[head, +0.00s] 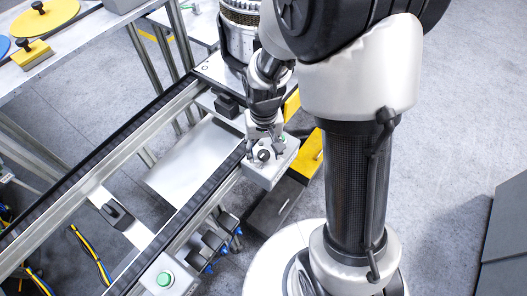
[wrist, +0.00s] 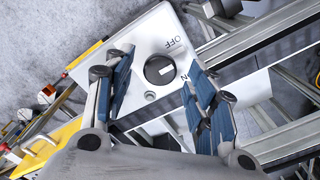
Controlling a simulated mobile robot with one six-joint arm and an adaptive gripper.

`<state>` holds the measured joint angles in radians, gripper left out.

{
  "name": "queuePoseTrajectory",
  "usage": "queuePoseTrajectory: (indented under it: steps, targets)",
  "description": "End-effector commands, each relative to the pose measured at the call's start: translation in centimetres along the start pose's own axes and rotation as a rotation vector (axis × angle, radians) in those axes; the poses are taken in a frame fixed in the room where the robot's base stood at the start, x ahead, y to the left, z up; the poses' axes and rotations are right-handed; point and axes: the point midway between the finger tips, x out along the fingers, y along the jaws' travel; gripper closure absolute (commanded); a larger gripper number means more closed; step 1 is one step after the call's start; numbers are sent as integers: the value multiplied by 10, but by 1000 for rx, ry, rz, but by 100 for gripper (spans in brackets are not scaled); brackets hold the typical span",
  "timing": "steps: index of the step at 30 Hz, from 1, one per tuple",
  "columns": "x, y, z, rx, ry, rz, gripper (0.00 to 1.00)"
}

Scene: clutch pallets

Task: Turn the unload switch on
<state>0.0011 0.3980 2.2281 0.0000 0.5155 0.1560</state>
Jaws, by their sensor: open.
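The unload switch is a round black knob (wrist: 151,71) with a short white mark, set on a pale grey box (wrist: 150,32) in the wrist view. OFF is printed above right of the knob, and ON, partly hidden by a finger, to its right. I cannot tell which label the mark points at. The box also shows in the head view (head: 286,166), beside the conveyor rail. My gripper (wrist: 161,68) is open, its blue-padded fingers on either side of the knob and apart from it. In the head view my gripper (head: 265,143) is right over the box.
A conveyor (head: 95,165) runs diagonally beside the box. A second box with a green button (head: 165,279) is at the front. A workbench (head: 68,45) stands at the upper left. Open floor lies to the right.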

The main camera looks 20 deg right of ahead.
Motion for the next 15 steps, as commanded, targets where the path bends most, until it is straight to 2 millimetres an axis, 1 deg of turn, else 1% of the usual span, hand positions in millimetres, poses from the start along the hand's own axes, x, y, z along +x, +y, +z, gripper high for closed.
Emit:
queuePoseTrajectory:
  steps: [1, 3, 12, 15]
  targets:
    - [6, 0, 0, 0, -2, 0, 49]
    - [9, 0, 0, 0, -1, 0, 49]
    - [10, 0, 0, 0, 0, 0, 49]
    - [10, 0, 0, 0, 0, 0, 55]
